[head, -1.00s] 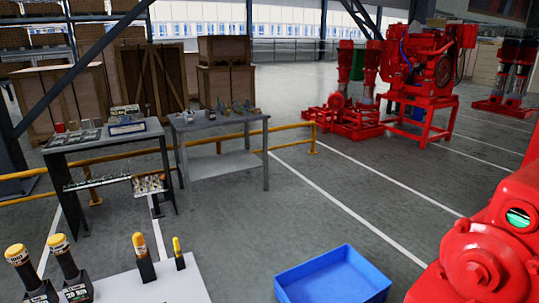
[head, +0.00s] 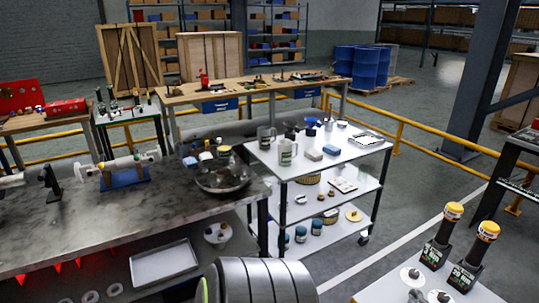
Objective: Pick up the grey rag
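I cannot make out the grey rag for certain in the head view. A small flat grey-and-white item (head: 366,139) lies at the right end of the top shelf of a white cart (head: 335,160); it is too small to tell whether it is cloth. Neither of my grippers shows in the view.
The cart also carries mugs (head: 287,152) and sponge-like blocks (head: 314,155). A grey workbench (head: 120,220) with a dark bowl (head: 222,178) stands at left. A ribbed grey cylinder (head: 265,280) fills the bottom middle. Yellow-capped bottles (head: 440,235) stand bottom right. Open floor (head: 425,190) lies right of the cart.

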